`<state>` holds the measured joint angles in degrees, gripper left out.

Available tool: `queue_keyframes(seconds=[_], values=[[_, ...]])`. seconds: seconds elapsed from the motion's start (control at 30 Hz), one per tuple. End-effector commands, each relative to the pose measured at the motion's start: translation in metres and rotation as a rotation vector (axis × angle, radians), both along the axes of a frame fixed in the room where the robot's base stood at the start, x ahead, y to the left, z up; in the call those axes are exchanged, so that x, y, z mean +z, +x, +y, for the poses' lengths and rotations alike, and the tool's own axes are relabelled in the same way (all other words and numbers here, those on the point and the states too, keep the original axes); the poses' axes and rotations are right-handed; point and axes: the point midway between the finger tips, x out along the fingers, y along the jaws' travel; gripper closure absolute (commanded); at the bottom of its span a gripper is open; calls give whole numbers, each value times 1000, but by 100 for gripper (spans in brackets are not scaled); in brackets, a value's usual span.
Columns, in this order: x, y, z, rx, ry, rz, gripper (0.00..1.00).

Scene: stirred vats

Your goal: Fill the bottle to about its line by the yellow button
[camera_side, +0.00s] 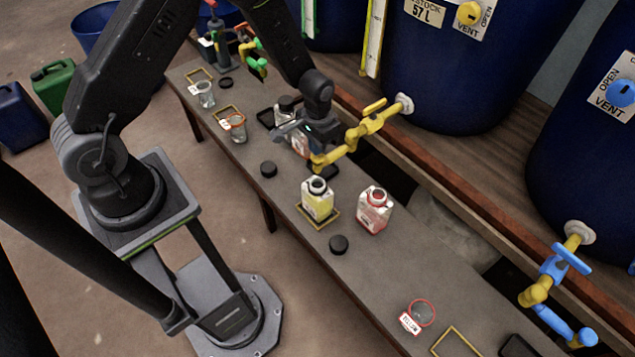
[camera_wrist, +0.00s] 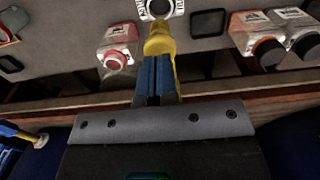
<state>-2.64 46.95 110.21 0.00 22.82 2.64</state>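The bottle (camera_side: 319,200) stands upright and uncapped in a yellow square outline on the bench; its front is yellow, and I cannot tell the liquid level or see a line. Its dark mouth (camera_wrist: 159,7) shows at the top of the wrist view. The yellow tap (camera_side: 362,132) reaches out from the blue vat (camera_side: 440,75), its spout end above and behind the bottle. The yellow button (camera_side: 470,13) is on the vat's VENT label.
An open red-marked bottle (camera_side: 374,211) stands right of the yellow one. Another bottle (camera_side: 299,143) is partly hidden behind my gripper. Black caps (camera_side: 338,244) lie on the bench. A blue-handled tap (camera_side: 553,272) is at right. Small beakers (camera_side: 237,127) stand at left.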

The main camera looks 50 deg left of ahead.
Motion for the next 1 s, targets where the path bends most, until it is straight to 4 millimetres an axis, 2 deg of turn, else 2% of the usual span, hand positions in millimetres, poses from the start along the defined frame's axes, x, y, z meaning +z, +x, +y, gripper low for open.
queue_keyframes(seconds=[0.13,0.57,1.0], values=[[-7,0,0,0,0,1,100],[-9,0,0,0,0,1,100],[-22,0,0,0,0,2,100]])
